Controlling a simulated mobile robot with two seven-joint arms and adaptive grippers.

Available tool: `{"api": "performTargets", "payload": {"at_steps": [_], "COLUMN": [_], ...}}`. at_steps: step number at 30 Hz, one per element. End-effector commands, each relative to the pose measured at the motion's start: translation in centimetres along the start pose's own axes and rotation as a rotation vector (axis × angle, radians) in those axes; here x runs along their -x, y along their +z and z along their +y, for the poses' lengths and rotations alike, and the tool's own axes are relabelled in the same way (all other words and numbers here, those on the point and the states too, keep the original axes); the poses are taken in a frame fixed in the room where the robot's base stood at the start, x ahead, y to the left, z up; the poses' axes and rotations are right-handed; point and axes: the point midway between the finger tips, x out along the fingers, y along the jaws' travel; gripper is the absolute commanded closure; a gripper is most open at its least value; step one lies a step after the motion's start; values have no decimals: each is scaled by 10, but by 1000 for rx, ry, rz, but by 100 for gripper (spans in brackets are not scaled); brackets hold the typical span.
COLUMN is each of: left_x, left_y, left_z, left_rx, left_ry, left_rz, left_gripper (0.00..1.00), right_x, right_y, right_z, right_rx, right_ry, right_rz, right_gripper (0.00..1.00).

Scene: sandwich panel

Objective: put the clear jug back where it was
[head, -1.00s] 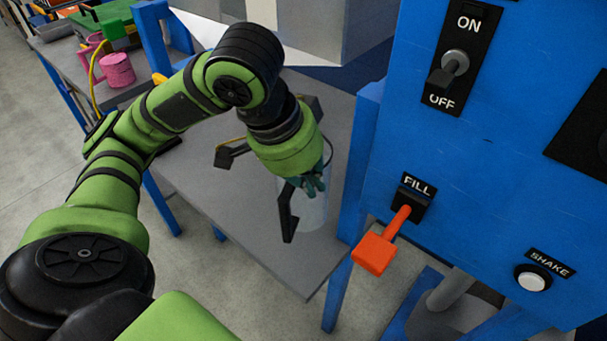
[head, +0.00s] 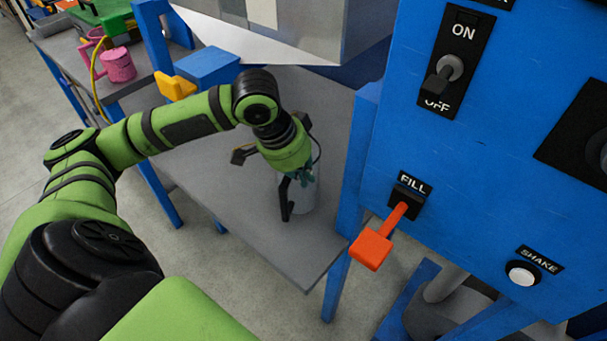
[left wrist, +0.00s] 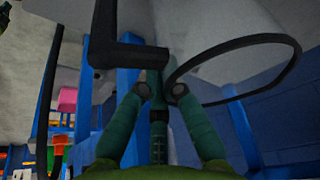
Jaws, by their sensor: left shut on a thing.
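The clear jug (head: 306,198), a see-through cylinder with a black handle (head: 285,200), is upright at the grey table (head: 225,190), near its right side. I cannot tell whether its base touches the top. My left gripper (head: 305,179) is at the jug's upper part and shut on it, hiding some of it. In the left wrist view, the teal fingers (left wrist: 158,88) are close together below a black angular piece (left wrist: 125,52), with a thin black loop on the right. My right gripper is not in view.
A blue panel (head: 490,150) with switches and an orange fill lever (head: 372,248) stands right of the table. A blue block (head: 207,66) with a yellow part is behind my arm. A pink can (head: 118,66) is at far left. The table's front left is clear.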

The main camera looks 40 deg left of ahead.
Motion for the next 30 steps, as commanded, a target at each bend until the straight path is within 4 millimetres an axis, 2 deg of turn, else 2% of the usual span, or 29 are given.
{"api": "performTargets", "payload": {"at_steps": [10, 11, 12, 13, 24, 26, 30], "left_x": [-3, -4, -4, -4, -1, 5, 29], "left_y": [1, 1, 1, 1, 0, 0, -1], "left_z": [0, 0, 0, 0, 0, -1, -1], "left_rx": [1, 1, 1, 1, 1, 1, 1], "left_ry": [0, 0, 0, 0, -1, -3, -4], "left_rz": [2, 2, 2, 2, 3, 3, 5], "left_gripper": [100, 89, 73, 69, 69, 69, 69], "right_x": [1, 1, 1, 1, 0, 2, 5], "right_y": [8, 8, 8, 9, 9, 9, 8], "right_z": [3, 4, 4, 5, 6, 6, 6], "right_rx": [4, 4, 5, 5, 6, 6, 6], "right_ry": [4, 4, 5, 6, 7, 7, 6], "right_rz": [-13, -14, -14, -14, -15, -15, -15], "right_gripper": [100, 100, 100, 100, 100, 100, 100]}}
